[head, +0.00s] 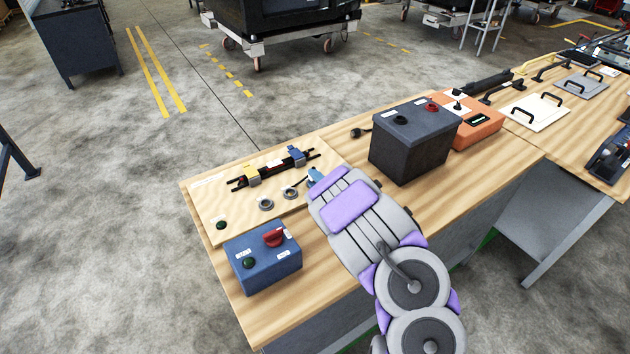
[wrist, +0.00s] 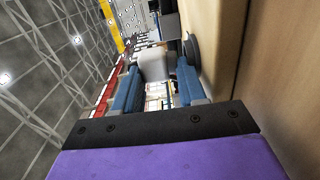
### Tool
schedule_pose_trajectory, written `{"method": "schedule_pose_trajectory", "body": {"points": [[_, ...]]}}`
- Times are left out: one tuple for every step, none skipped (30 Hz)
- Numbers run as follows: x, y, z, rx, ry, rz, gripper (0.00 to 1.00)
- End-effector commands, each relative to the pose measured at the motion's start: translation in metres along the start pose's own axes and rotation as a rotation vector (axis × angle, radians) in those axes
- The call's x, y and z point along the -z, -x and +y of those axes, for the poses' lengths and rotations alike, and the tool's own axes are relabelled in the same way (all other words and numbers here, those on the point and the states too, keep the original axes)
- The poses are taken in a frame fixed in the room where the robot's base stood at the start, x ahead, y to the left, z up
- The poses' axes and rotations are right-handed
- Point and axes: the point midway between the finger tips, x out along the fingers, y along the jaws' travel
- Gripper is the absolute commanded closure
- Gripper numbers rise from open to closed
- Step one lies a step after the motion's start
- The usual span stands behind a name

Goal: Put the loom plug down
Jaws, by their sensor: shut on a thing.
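My gripper (wrist: 157,75) is shut on a pale grey block, the loom plug (wrist: 153,62), held between its two blue fingers in the wrist view. In the head view my gripper (head: 314,178) is low over the right end of a pale wooden board (head: 208,208). The plug cannot be made out clearly there. Two grey rings (head: 266,204) are on the board's near side. Whether the plug touches the board cannot be told.
A blue box with a red knob (head: 265,258) stands in front of the board. A dark battery-like box (head: 412,145) and an orange device (head: 478,128) stand to the right on the wooden bench (head: 340,290). Some bare bench top lies between board and dark box.

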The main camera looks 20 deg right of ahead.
Motion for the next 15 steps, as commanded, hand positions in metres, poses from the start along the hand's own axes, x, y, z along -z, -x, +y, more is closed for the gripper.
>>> {"method": "schedule_pose_trajectory", "body": {"points": [[0.0, 0.002, -0.003, 0.014, -0.002, -0.001, 1.0], [0.0, 0.002, -0.001, 0.012, -0.001, -0.001, 1.0], [0.0, 0.002, 0.002, 0.008, 0.0, -0.001, 1.0], [0.0, 0.001, 0.005, 0.005, 0.001, 0.0, 1.0], [0.0, 0.001, 0.007, 0.001, 0.002, 0.0, 1.0], [0.0, 0.001, 0.01, -0.002, 0.003, 0.0, 1.0], [0.0, 0.001, 0.012, -0.005, 0.003, 0.001, 1.0], [0.0, 0.0, 0.013, -0.007, 0.004, 0.001, 1.0], [0.0, 0.0, 0.015, -0.009, 0.004, 0.001, 1.0], [0.0, 0.0, 0.015, -0.011, 0.004, 0.001, 1.0], [0.0, 0.0, 0.016, -0.012, 0.004, 0.002, 1.0], [0.0, -0.001, 0.017, -0.014, 0.004, 0.002, 1.0], [0.0, -0.001, 0.017, -0.014, 0.005, 0.002, 1.0], [0.0, -0.001, 0.017, -0.015, 0.005, 0.002, 1.0], [0.0, -0.001, 0.018, -0.017, 0.005, 0.002, 1.0]]}}
